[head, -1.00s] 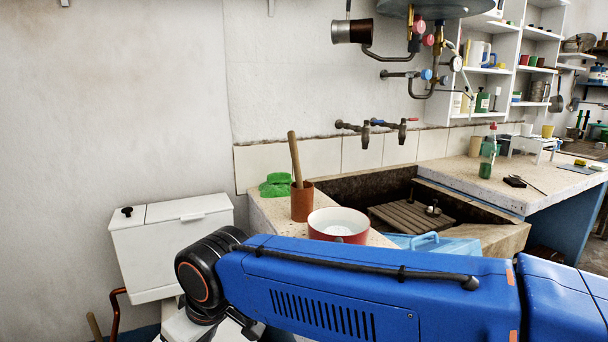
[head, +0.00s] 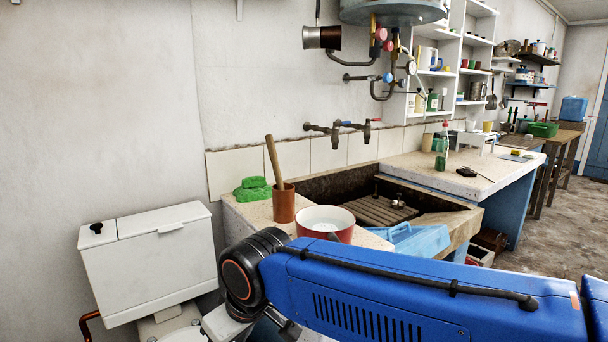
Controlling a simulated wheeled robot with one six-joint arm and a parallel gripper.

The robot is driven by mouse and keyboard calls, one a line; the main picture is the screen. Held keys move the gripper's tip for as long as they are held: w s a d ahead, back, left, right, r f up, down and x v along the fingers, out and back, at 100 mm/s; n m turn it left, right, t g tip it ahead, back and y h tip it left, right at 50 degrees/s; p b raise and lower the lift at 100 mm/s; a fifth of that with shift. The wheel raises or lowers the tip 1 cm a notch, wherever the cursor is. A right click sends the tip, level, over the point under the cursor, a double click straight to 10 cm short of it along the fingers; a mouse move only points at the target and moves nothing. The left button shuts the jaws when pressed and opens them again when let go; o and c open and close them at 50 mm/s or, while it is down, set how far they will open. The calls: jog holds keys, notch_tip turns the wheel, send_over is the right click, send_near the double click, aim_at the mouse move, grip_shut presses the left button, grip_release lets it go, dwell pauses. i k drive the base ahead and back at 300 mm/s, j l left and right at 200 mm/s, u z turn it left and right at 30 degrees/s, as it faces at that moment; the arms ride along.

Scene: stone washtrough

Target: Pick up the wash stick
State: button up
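The wash stick (head: 273,160) is a plain wooden rod. It stands tilted in a reddish-brown pot (head: 284,206), with its upper part leaning left and its lower end hidden inside. The pot stands on the left ledge of the stone washtrough (head: 248,212). My blue arm crosses the bottom of the head view, in front of the trough. Its black wrist joint is below the pot in the picture. The fingers of my gripper do not show, so I cannot see what they hold.
Green sponges (head: 252,189) lie left of the pot. A red and white bowl (head: 325,223) stands right of it, close by. A blue container (head: 412,240) is at the trough's front. A white cistern (head: 150,262) stands left. Taps (head: 342,130) project from the wall above.

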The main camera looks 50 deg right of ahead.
aim_at(271, 147)
jog(key=l+z, duration=0.15)
jog(key=z, duration=0.25)
jog(key=k+l+z, duration=0.1)
jog(key=z, duration=0.3)
jog(key=l+z, duration=0.2)
jog(key=z, duration=0.2)
